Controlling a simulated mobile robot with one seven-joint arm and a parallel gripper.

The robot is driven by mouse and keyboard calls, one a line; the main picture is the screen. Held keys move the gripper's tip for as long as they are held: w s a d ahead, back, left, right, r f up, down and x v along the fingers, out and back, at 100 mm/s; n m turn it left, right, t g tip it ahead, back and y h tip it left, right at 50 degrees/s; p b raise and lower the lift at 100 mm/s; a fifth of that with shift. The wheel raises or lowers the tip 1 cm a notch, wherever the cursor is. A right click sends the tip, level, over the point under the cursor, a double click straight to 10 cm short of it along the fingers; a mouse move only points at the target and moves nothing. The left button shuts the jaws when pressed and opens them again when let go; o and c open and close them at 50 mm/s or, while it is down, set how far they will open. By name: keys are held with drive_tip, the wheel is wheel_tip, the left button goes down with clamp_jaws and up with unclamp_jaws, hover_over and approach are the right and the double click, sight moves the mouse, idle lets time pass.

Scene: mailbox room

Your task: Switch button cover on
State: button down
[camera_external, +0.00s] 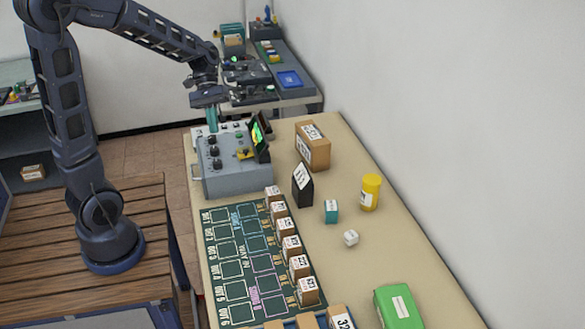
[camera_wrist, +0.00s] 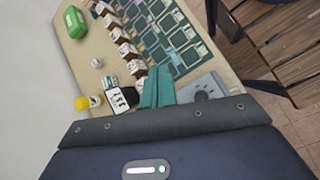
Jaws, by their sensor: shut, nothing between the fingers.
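The grey control box (camera_external: 228,179) stands at the far end of the long table. Its top carries several dark knobs (camera_external: 213,151), a small green button (camera_external: 239,135) and a yellow part (camera_external: 244,154). I cannot tell which part is the button cover. A tilted dark screen (camera_external: 260,138) with a green display stands at the box's right side. My gripper (camera_external: 212,127) is above the far left part of the box, teal fingers pointing down, shut and empty. The shut fingers (camera_wrist: 158,88) also show in the wrist view, where a grey part of the box (camera_wrist: 204,89) is partly hidden.
A cardboard box (camera_external: 313,148), a black package (camera_external: 302,187), a teal block (camera_external: 331,211) and a yellow canister (camera_external: 370,192) stand right of the control box. Several small boxes (camera_external: 291,248) line the dark marked mat (camera_external: 237,265). The wall borders the table's right side.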

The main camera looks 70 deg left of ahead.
drive_tip(key=w+a+f+n+t+h, duration=0.1)
drive_tip(key=a+f+n+h, duration=0.15)
drive_tip(key=a, duration=0.35)
drive_tip(key=w+a+f+n+t+h, duration=0.1)
drive_tip(key=w+a+f+n, duration=0.15)
drive_tip(key=a, duration=0.25)
drive_tip(key=n+t+h, duration=0.2)
drive_tip(key=n+t, duration=0.3)
drive_tip(key=n, duration=0.1)
approach(239, 150)
drive_tip(key=a+r, duration=0.1)
drive_tip(key=s+a+r, duration=0.1)
drive_tip(key=a+r, duration=0.1)
drive_tip(key=r, duration=0.1)
drive_tip(key=shift+s+a, duration=0.15)
drive_tip(key=shift+s, duration=0.15)
drive_tip(key=x, duration=1.4)
drive_tip(key=shift+s+d, duration=0.1)
drive_tip(key=shift+d, duration=2.7)
